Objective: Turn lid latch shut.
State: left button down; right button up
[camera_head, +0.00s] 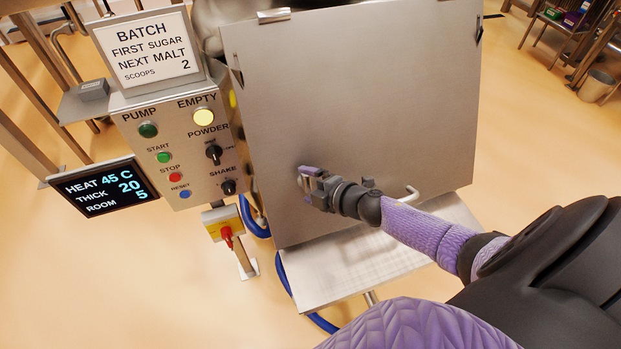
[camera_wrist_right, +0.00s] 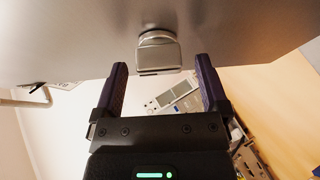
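The steel lid (camera_head: 370,90) is a large flat panel that looks shut in the head view. In the right wrist view, the latch (camera_wrist_right: 157,54) is a small metal tab on a round base on the lid (camera_wrist_right: 70,35). My right gripper (camera_head: 307,176) is at the lid's lower left part, largely hiding the latch in the head view. In the right wrist view, my right gripper (camera_wrist_right: 162,70) is open, with the latch between and just beyond its two fingertips. I cannot tell whether either finger touches it. My left gripper is not in view.
The control panel (camera_head: 185,150) with its buttons and knobs stands left of the lid, with a batch sign (camera_head: 148,48) above. A bar handle (camera_head: 408,193) sticks out right of my gripper. A steel shelf (camera_head: 350,265) lies below, with a blue hose (camera_head: 285,275) beside it.

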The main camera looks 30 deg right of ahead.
jog(key=shift+s+r, duration=0.1)
jog(key=shift+s, duration=0.1)
jog(key=p+v, duration=0.2)
jog(key=v, duration=0.7)
jog(key=shift+s+p, duration=0.2)
jog(key=shift+p, duration=0.1)
jog(key=shift+d, duration=0.1)
